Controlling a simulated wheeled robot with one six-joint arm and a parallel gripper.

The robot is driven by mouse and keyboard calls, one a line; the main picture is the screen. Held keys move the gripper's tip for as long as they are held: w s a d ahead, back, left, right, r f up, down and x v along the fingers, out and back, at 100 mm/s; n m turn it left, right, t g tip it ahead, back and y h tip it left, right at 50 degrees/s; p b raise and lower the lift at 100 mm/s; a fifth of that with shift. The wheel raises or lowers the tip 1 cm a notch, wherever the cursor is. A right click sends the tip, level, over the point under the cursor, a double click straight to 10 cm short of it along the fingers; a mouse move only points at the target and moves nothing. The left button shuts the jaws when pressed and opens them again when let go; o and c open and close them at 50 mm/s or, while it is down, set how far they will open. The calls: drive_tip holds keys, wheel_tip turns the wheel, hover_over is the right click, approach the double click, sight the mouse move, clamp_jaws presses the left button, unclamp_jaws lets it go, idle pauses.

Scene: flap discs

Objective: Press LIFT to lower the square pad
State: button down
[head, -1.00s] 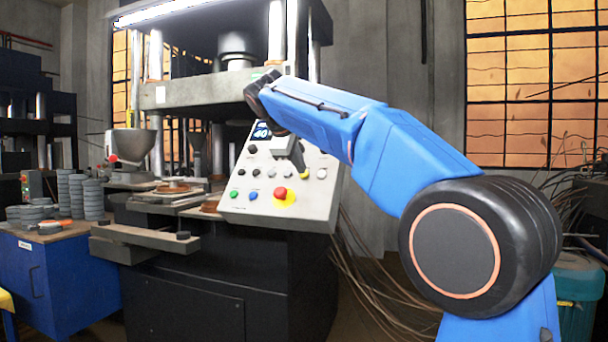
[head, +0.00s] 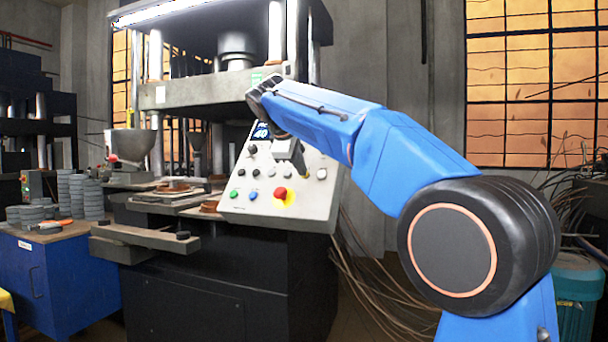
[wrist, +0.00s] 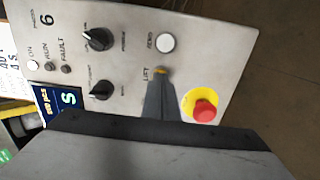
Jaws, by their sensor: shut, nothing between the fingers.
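The grey control panel (head: 262,212) slopes at the front of the press. In the wrist view the word LIFT is printed on the panel (wrist: 205,50), just left of my gripper's tips. My gripper (wrist: 161,77) is shut and empty, pointing at the panel. In the head view my gripper (head: 303,174) hides that spot. I cannot make out the square pad with certainty among the plates on the press bed.
A red emergency button on a yellow base (wrist: 204,110) sits close to the right of my gripper in the wrist view. A white button (wrist: 166,43) and two black knobs are nearby. The blue cabinet (head: 75,285) with stacked grey discs stands left of the press.

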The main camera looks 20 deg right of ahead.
drive_tip(key=shift+w+d+f, duration=0.1)
drive_tip(key=shift+w+f, duration=0.05)
idle(0.7)
drive_tip(key=v, duration=0.8)
idle(0.7)
drive_tip(key=s+d+f+m+g+y, duration=0.1)
drive_tip(key=s+d+f+m+y, duration=0.1)
drive_tip(key=s+f, duration=1.1)
drive_tip(key=s+d+f+m+g+y, duration=0.1)
drive_tip(key=s+f+m, duration=0.4)
drive_tip(key=s+f, duration=0.9)
drive_tip(key=s+d+f+m+g+y, duration=0.1)
drive_tip(key=s+d+f, duration=0.4)
drive_tip(key=s+f, duration=0.9)
wheel_tip(320, 180, down, 8)
drive_tip(key=m+y, duration=0.1)
drive_tip(key=m, duration=0.1)
drive_tip(key=shift+d+f+m+y, duration=0.15)
drive_tip(key=shift+d+m+y, duration=0.15)
drive_tip(key=shift+m+y, duration=0.1)
drive_tip(key=shift+s, duration=0.15)
